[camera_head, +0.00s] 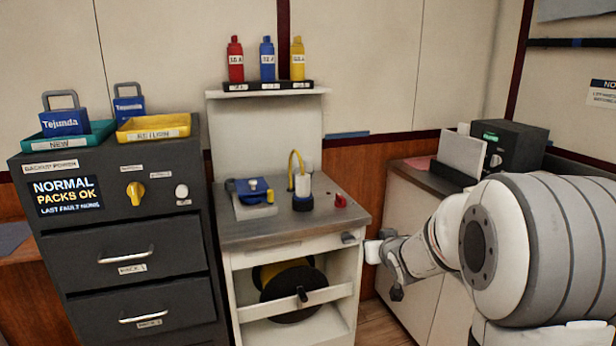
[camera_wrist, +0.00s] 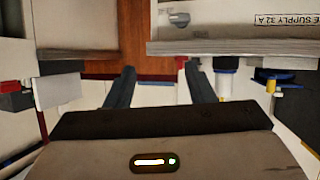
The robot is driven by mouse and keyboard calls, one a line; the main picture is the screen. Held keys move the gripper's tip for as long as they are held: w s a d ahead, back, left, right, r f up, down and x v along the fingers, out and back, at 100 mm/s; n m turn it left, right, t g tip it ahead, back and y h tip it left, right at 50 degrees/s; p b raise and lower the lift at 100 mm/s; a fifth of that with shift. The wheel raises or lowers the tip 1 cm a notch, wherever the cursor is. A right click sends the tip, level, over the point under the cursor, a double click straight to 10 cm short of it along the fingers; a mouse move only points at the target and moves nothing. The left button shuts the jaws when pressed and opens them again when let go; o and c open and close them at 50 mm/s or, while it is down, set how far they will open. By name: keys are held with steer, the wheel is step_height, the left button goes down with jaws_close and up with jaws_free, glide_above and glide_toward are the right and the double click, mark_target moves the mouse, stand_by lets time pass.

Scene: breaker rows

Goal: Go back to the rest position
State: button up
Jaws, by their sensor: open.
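My gripper (camera_wrist: 158,73) shows in the wrist view with its two dark fingers apart and nothing between them. Behind the gap are a reddish-brown wall panel and pale cabinet fronts. In the head view my arm comes in from the right, with its end near the front right corner of the middle workbench (camera_head: 290,232). The fingers are too small there to make out. I cannot tell whether the arm's end touches the bench.
A dark cabinet (camera_head: 115,240) with drawers, trays and padlock-shaped packs stands left. The bench carries a blue device (camera_head: 255,191), a cylinder with a yellow hose (camera_head: 302,190) and a red part (camera_head: 340,201). Bottles stand on the shelf (camera_head: 268,88). A black box (camera_head: 508,145) sits right.

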steer(key=s+a+r+g+p, duration=0.1)
steer(key=s+r+g+p, duration=0.2)
steer(key=s, duration=0.8)
steer(key=s+a+r+g+p, duration=0.2)
steer(key=s+r+g+p, duration=0.2)
steer(key=s, duration=0.7)
steer(key=s+a+r+m+g+p, duration=0.1)
steer(key=s+r+g+p, duration=0.2)
steer(key=s, duration=0.9)
step_height(320, 180, up, 3)
steer(key=p, duration=0.3)
steer(key=shift+a+r+g+p, duration=0.15)
steer(key=shift+a+g+p, duration=0.05)
steer(key=shift+g+p, duration=0.1)
steer(key=shift+s, duration=0.1)
steer(key=shift+c, duration=0.2)
